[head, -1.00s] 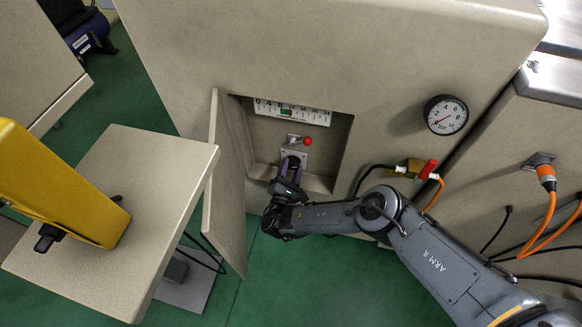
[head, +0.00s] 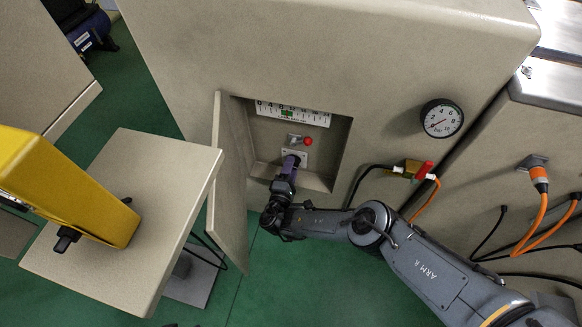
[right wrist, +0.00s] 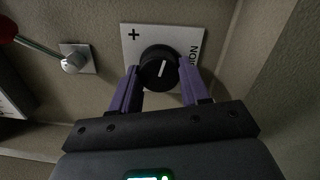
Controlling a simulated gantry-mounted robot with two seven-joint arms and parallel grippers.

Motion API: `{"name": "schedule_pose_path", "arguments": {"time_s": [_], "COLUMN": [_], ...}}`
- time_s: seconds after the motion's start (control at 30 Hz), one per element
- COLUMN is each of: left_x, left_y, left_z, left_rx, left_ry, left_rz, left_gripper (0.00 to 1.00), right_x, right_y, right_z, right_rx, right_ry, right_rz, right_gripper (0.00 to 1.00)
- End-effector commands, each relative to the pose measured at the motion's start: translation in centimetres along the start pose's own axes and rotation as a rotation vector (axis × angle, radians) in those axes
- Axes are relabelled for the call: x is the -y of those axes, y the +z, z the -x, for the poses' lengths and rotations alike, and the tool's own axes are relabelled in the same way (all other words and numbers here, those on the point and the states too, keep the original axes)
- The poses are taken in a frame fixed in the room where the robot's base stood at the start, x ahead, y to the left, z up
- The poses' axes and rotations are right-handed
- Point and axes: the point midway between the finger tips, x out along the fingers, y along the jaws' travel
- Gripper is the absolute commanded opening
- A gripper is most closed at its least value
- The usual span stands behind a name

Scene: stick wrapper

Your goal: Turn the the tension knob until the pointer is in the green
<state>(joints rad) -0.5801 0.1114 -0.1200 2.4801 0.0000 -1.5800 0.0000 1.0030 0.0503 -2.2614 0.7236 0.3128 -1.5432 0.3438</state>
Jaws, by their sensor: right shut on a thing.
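The black tension knob (right wrist: 158,70) sits on a white plate (right wrist: 168,40) with a plus sign, in the right wrist view. A white line on the knob stands nearly upright in that view. My right gripper (right wrist: 160,85) has its purple fingers on both sides of the knob and is shut on it. In the head view my right gripper (head: 290,160) reaches into the recess and hides the knob. The scale (head: 293,113) with a green patch is at the top of the recess. Its pointer is too small to read. My left gripper is not in view.
A red-tipped lever (head: 307,141) sits just above the knob plate. An open panel door (head: 230,180) stands left of the recess. A round pressure gauge (head: 441,118) and a red-handled valve (head: 424,170) are to the right. A yellow box (head: 70,185) stands on a beige surface at left.

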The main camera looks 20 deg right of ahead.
Motion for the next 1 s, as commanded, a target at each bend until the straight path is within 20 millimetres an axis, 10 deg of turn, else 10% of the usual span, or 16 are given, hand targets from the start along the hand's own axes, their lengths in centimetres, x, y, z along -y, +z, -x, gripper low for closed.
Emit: {"name": "schedule_pose_path", "arguments": {"time_s": [0.5, 0.53, 0.67, 1.0], "left_x": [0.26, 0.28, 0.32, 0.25], "left_y": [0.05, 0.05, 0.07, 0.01], "left_z": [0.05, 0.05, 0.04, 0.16], "left_rx": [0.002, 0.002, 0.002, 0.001], "left_ry": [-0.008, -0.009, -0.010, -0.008], "left_rz": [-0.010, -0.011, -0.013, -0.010], "left_gripper": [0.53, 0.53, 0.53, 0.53], "right_x": [-0.08, -0.08, -0.07, -0.06], "right_y": [-0.01, 0.00, -0.01, 0.00], "right_z": [-0.02, -0.02, -0.02, 0.14], "right_rx": [0.002, 0.002, 0.002, 0.001], "right_ry": [0.000, 0.000, 0.000, -0.001], "right_rz": [-0.022, -0.022, -0.022, -0.020], "right_gripper": [0.15, 0.49, 0.69, 0.72]}}
